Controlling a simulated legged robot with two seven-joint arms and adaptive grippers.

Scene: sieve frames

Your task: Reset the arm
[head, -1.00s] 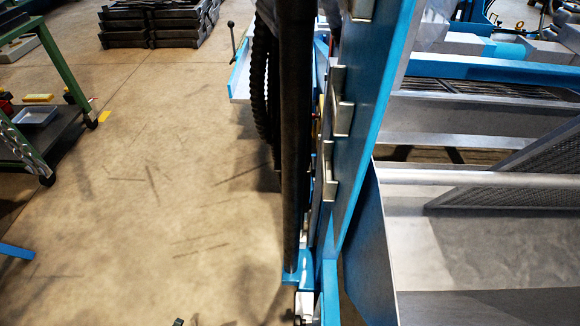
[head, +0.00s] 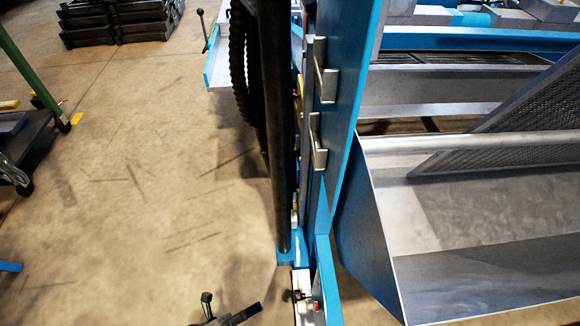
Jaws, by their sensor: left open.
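My left gripper (head: 231,306) shows at the bottom edge of the head view, left of the blue post. Its two dark fingertips are apart, so it is open, and I see nothing between them. Most of the gripper and its arm are cut off by the picture edge. My right gripper is not in view. A grey mesh sieve frame (head: 530,125) leans at a slant in the metal trough (head: 455,215) on the right, well away from my left gripper.
A tall blue post (head: 343,130) with metal brackets and a dark vertical pipe (head: 277,150) stands in the middle. Dark stacked frames (head: 115,20) lie at the back left. A cart (head: 35,130) stands at the left edge. The concrete floor (head: 130,220) between is clear.

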